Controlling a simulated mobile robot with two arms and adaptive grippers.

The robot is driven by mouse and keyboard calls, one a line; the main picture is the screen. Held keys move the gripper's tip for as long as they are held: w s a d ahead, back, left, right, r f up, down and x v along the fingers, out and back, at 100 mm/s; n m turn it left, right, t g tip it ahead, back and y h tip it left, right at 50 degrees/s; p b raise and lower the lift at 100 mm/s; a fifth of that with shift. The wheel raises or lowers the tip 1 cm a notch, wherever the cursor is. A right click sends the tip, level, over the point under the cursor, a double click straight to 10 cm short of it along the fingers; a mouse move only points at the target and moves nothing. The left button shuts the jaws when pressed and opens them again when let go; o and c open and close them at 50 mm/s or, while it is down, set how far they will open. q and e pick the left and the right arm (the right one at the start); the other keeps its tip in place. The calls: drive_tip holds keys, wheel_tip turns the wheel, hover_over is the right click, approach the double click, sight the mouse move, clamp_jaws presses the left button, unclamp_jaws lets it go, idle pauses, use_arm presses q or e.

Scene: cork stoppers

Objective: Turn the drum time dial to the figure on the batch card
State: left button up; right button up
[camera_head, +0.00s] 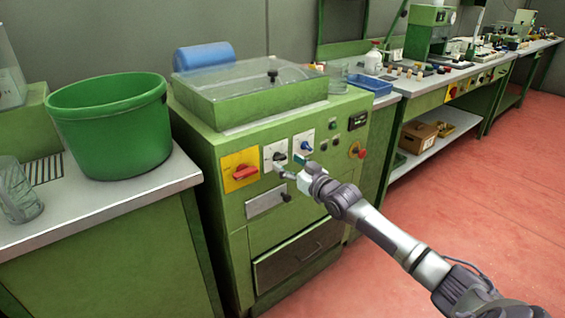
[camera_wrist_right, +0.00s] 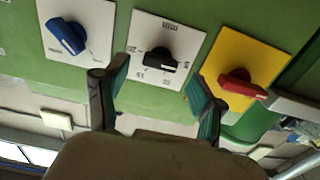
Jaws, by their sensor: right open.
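A black knob (camera_head: 280,156) sits on a white plate with small figures around it, on the front of the green machine; this looks like the time dial. It also shows in the wrist view (camera_wrist_right: 160,61), upside down, with its figures too small to read surely. My right gripper (camera_head: 284,170) is in front of this plate. In the wrist view the open fingers (camera_wrist_right: 158,80) stand on either side of the black knob, apart from it, with nothing between them. I cannot make out a batch card. My left gripper is out of view.
A red switch (camera_head: 244,172) on a yellow plate and a blue knob (camera_head: 305,146) on a white plate flank the black knob closely. A grey plate with a lever (camera_head: 265,200) is below. A green tub (camera_head: 110,128) stands on the left bench.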

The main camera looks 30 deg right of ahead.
sight(282, 159)
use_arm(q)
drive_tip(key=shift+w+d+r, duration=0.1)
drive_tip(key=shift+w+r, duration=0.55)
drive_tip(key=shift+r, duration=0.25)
use_arm(e)
drive_tip(key=shift+w+a, duration=0.1)
drive_tip(key=shift+w, duration=1.45)
drive_tip(key=c, duration=1.1)
drive_tip(key=shift+c, duration=0.2)
